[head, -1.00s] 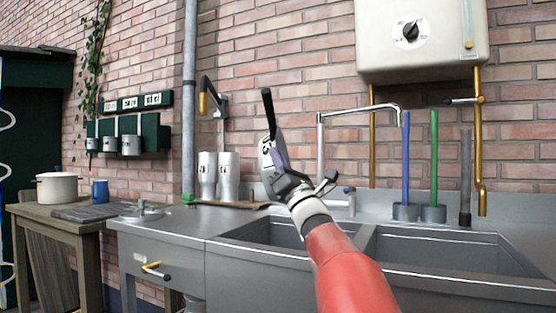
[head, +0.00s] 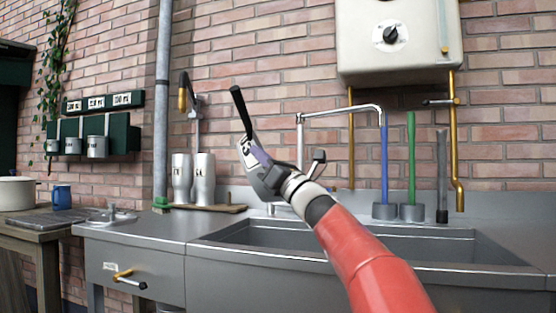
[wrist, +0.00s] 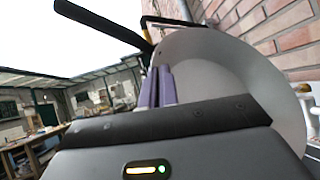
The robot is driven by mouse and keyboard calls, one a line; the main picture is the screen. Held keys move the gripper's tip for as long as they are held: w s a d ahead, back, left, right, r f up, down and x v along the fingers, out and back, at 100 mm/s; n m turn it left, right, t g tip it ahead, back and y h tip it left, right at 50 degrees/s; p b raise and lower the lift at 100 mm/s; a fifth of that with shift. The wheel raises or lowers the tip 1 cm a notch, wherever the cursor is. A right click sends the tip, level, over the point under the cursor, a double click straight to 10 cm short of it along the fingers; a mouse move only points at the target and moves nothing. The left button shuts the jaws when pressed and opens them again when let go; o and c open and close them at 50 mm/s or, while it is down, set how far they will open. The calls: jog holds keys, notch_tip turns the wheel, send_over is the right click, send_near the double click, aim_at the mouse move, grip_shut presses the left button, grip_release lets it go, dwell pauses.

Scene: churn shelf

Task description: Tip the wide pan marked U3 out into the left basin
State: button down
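My gripper (head: 264,165) is shut on the wide pan and holds it in the air above the sink. In the head view the pan shows a white label (head: 247,152) with a 3 legible and a black handle (head: 240,112) pointing up. In the wrist view the pan's pale grey round body (wrist: 225,75) stands steeply tilted beside the purple fingers (wrist: 165,88). What the pan holds cannot be seen. My red arm hides part of the sink.
The right basin (head: 430,245) lies past my arm. A tap (head: 340,112) arches over the sink. Blue (head: 384,165) and green (head: 411,160) rods stand behind it. Two tall metal cups (head: 202,180) stand on the counter at left. A water heater (head: 400,40) hangs above.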

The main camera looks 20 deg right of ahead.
aim_at(246, 159)
jog(key=shift+a+r+n+g+p, duration=0.2)
jog(key=shift+r+n+g+p, duration=0.35)
jog(key=shift+p, duration=0.5)
jog(key=n+g+p, duration=0.1)
jog(key=p, duration=0.1)
jog(key=shift+a+r+p, duration=0.1)
jog(key=shift+a+p, duration=0.1)
jog(key=shift+p, duration=0.1)
jog(key=n+g+h+p, duration=0.1)
jog(key=g+p, duration=0.1)
jog(key=p, duration=0.1)
jog(key=a+n+g+h+p, duration=0.1)
jog(key=n+p, duration=0.1)
jog(key=p, duration=0.2)
jog(key=f+n+g+p, duration=0.1)
jog(key=g+p, duration=0.1)
jog(key=p, duration=0.1)
jog(key=shift+w+a+f+g+h+p, duration=0.1)
jog(key=shift+w+a+g+h+p, duration=0.2)
jog(key=shift+w+a+g+h, duration=0.1)
jog(key=shift+w+a+f+n+g+h, duration=0.1)
jog(key=shift+a+f+n+g+h, duration=0.1)
jog(key=shift+n+g+h, duration=0.35)
jog(key=shift+w+a+f+n+g+h, duration=0.1)
jog(key=shift+a+f+n+g+h, duration=0.15)
jog(key=shift+g+h, duration=0.4)
jog(key=shift+d, duration=0.1)
jog(key=shift+s, duration=0.15)
